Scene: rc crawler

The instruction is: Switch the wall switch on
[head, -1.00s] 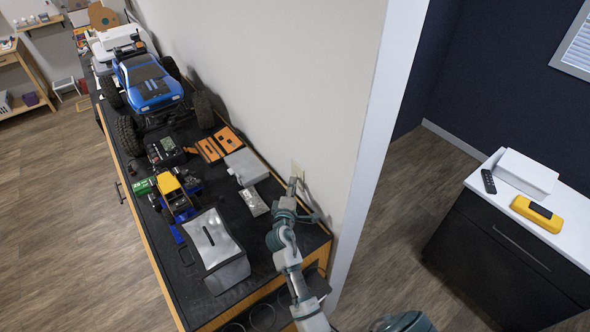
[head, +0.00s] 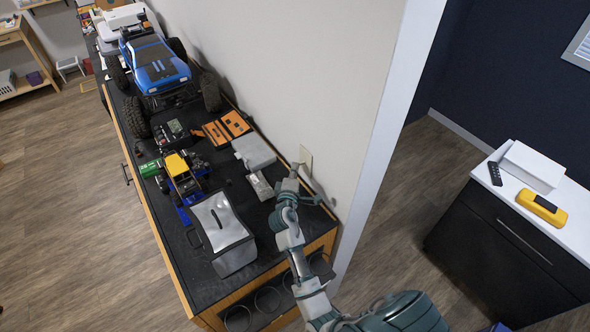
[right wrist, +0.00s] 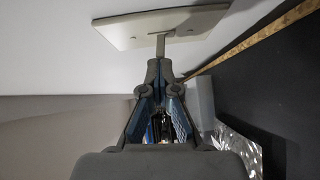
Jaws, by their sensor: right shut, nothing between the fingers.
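The wall switch (head: 306,161) is a pale plate on the white wall above the black-topped workbench. In the right wrist view its plate (right wrist: 190,22) fills the top middle, and a small lever seems to stick out toward my fingers. My right gripper (head: 293,172) is shut and empty, just left of and below the plate in the head view. In the right wrist view the closed fingertips (right wrist: 159,66) line up with the lever; I cannot tell if they touch it. The lever's position is unclear. My left gripper is not in view.
The workbench (head: 160,215) holds a blue RC truck (head: 158,68), a small yellow-blue crawler (head: 182,172), a silver pouch (head: 222,232) and a grey box (head: 254,152). A wall edge stands right of the switch, with a white-topped cabinet (head: 510,230) beyond.

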